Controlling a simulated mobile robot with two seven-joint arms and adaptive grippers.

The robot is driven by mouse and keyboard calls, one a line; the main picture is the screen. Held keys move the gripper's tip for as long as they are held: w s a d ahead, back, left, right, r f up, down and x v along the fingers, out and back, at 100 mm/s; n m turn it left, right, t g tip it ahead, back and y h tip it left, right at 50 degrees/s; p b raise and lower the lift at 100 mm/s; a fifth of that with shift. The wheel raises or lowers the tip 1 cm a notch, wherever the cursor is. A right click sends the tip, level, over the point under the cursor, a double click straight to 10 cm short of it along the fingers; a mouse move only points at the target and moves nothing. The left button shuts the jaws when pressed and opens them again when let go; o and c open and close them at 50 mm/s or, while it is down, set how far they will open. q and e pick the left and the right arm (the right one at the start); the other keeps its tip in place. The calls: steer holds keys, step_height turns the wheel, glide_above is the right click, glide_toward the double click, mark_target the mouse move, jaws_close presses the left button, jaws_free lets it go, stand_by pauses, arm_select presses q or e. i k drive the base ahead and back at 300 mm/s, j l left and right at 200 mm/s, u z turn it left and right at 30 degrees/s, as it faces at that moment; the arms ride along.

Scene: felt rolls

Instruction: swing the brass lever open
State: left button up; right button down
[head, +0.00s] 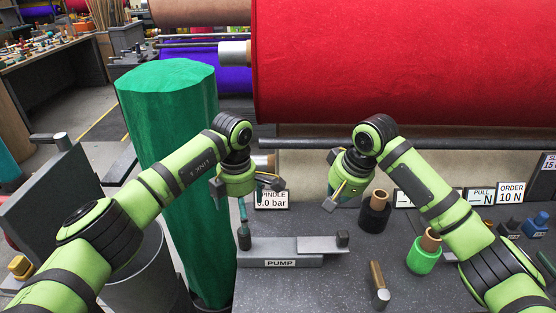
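A short brass bar (376,273) with a grey rounded end (381,298) lies on the dark speckled bench top near the front, and looks like the brass lever. My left gripper (250,192) is above the pump (280,262), left of the lever and higher up, with its fingers spread. A thin teal rod with a dark foot (244,238) stands below it; I cannot tell whether they touch. My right gripper (342,190) hangs above the back of the bench, behind the lever and apart from it. Its fingertips are too small to read.
A tall green felt roll (170,150) stands at left. A big red roll (400,65) spans the back. Bench space (320,290) left of the lever is clear.

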mark_target(383, 297)
steer(key=k, duration=1)
